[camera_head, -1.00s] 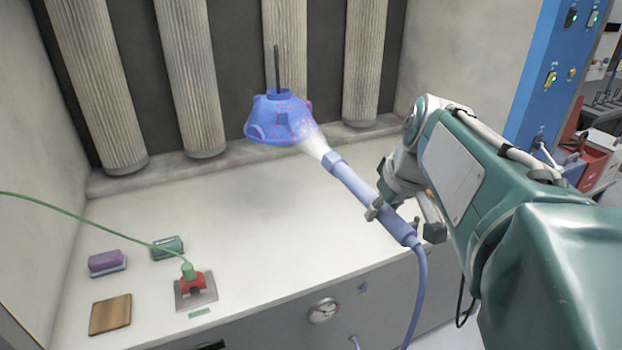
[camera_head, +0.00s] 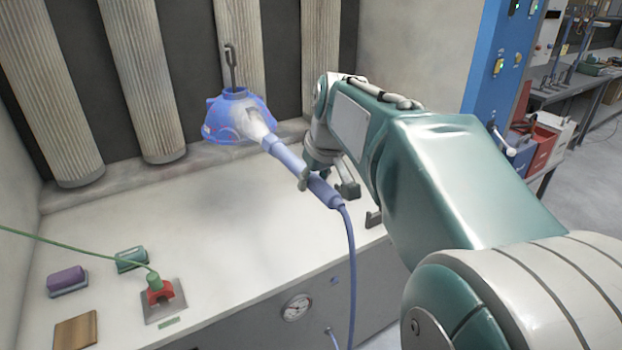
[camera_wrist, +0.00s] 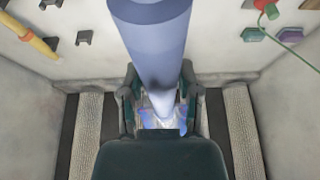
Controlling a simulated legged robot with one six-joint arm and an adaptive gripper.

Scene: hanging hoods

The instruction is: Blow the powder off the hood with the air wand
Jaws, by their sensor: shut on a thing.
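The blue dome-shaped hood (camera_head: 222,122) hangs from a dark hook in front of the pleated filters. Small reddish or pinkish marks show near its edges; at this size I cannot tell how much is powder. My gripper (camera_head: 320,184) is shut on the lavender-blue air wand (camera_head: 286,158), which slants up left with its nozzle at the hood's lower right side. A white jet (camera_head: 256,126) leaves the nozzle and covers part of the hood. In the wrist view the wand (camera_wrist: 152,45) runs between the fingers (camera_wrist: 160,98) and hides most of the hood.
A blue hose (camera_head: 351,265) hangs from the wand past the counter's front edge. On the counter (camera_head: 200,220) at left are a purple block (camera_head: 66,280), a green block (camera_head: 131,259), a wooden block (camera_head: 76,331) and a red fixture (camera_head: 160,292) with a green line. The counter's middle is clear.

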